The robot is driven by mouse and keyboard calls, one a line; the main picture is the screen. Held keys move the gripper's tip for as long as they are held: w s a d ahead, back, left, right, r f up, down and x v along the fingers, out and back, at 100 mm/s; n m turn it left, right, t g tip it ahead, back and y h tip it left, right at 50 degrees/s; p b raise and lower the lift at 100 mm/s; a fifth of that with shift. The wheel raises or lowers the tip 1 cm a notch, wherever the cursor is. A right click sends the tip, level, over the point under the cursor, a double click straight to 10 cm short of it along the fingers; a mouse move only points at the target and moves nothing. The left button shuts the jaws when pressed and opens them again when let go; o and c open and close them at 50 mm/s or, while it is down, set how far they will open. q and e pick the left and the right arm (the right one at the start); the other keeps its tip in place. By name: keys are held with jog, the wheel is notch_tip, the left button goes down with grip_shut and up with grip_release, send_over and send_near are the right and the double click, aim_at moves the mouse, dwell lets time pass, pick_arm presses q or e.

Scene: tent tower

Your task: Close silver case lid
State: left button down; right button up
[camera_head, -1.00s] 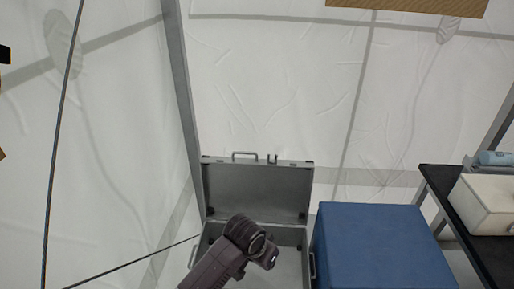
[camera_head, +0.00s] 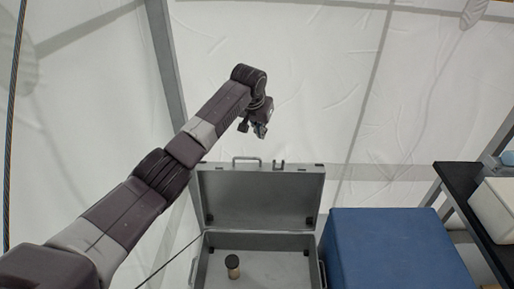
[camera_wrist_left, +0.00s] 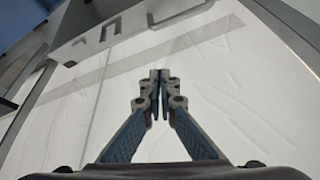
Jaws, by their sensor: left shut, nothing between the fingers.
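The silver case (camera_head: 212,262) stands open on the floor against the tent wall. Its lid (camera_head: 262,198) is raised upright at the back, with a handle and latches along the top edge. A small dark-topped cylinder (camera_head: 233,266) stands inside the case. My left gripper (camera_head: 261,130) is above the lid's top edge, apart from it, shut and empty. In the left wrist view the gripper (camera_wrist_left: 159,75) has its fingertips together, with the lid's edge and handle (camera_wrist_left: 180,18) beyond them at the top. My right gripper is not in view.
A blue box (camera_head: 395,250) stands close to the right of the case. A dark table (camera_head: 462,190) with a white box (camera_head: 497,208) on it is at the far right. A tent pole (camera_head: 165,60) and white wall are behind. A thin cable (camera_head: 165,262) runs left of the case.

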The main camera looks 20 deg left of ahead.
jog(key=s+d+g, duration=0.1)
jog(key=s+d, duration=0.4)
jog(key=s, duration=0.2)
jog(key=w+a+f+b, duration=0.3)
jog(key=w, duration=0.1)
pick_arm(q)
jog(key=shift+s+d+f+p, duration=0.1)
jog(key=shift+s+f+p, duration=0.05)
jog(key=shift+f+p, duration=1.7)
jog(key=shift+s+d+f+p, duration=0.1)
jog(key=shift+f+p, duration=1.35)
jog(key=shift+f, duration=0.75)
jog(key=shift+s, duration=0.1)
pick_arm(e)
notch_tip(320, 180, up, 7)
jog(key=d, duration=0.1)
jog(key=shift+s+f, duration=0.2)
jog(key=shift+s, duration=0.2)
pick_arm(q)
jog(key=shift+f, duration=0.15)
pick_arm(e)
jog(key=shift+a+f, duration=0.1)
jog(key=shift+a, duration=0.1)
